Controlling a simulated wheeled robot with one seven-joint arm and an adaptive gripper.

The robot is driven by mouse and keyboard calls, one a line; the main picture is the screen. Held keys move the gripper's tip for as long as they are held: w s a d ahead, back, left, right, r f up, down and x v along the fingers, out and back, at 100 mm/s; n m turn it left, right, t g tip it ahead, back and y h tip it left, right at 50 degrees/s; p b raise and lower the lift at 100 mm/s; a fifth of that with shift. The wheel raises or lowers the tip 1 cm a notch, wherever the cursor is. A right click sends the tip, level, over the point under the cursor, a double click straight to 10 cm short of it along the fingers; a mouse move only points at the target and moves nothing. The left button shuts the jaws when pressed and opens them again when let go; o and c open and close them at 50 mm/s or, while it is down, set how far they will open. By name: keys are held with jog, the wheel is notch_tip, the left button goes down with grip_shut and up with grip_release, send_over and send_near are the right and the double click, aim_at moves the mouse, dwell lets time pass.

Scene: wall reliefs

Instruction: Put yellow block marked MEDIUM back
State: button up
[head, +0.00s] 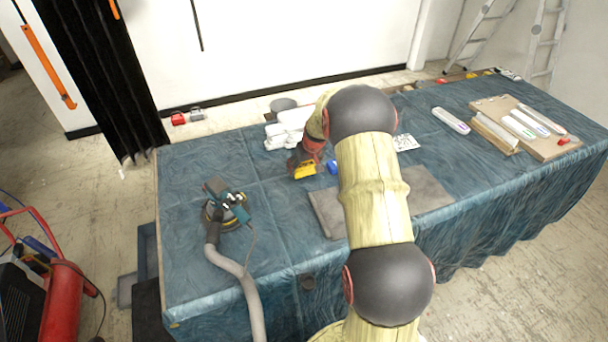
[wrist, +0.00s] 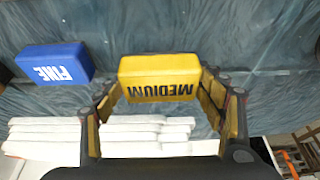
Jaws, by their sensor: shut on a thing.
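The yellow block marked MEDIUM (wrist: 160,78) is between the fingers of my gripper (wrist: 162,92) in the wrist view, its lettering upside down. My gripper is shut on it. In the head view the yellow block (head: 304,171) shows below my gripper (head: 303,164), near the back of the blue-covered table. A blue block marked FINE (wrist: 54,64) lies beside it, apart from the gripper; it also shows in the head view (head: 332,167), partly hidden by my arm. Whether the yellow block touches the table is hard to tell.
White stacked pieces (head: 284,136) lie behind my gripper. A sander (head: 226,207) with a grey hose stands at the left of the table (head: 185,262). A grey mat (head: 432,190) lies partly under my arm. A board with long tools (head: 545,150) is at the right.

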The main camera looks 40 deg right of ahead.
aim_at(304, 173)
jog(key=shift+f+b, duration=0.65)
jog(key=shift+f, duration=1)
jog(key=shift+f, duration=0.2)
jog(key=o, duration=1.1)
jog(key=shift+r, duration=0.1)
